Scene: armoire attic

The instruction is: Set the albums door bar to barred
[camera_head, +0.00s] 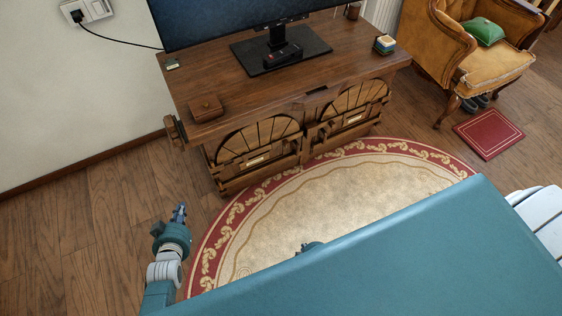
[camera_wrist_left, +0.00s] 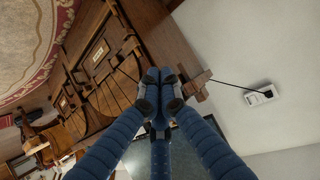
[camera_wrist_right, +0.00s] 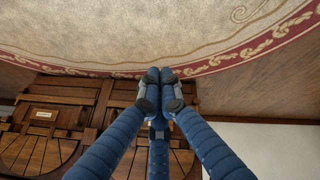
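The wooden cabinet (camera_head: 190,88) has two fan-slatted doors, a left door (camera_head: 258,140) and a right door (camera_head: 350,108). Each carries a small pale label plate, too small to read, so I cannot tell which is the albums door. Wooden cross pieces run along both doors; I cannot tell which is the bar or its setting. A wooden block (camera_head: 175,131) sticks out at the cabinet's left side and also shows in the left wrist view (camera_wrist_left: 196,86). My left gripper (camera_head: 180,210) is shut and empty, apart from the cabinet. My right gripper (camera_wrist_right: 160,76) is shut and empty, facing the cabinet.
A monitor (camera_head: 277,42), a remote and small boxes stand on the cabinet top. A rounded rug (camera_head: 330,215) lies before the doors. An armchair (camera_head: 490,68) and a red mat (camera_head: 488,133) are at the right. The wood floor at the left is clear.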

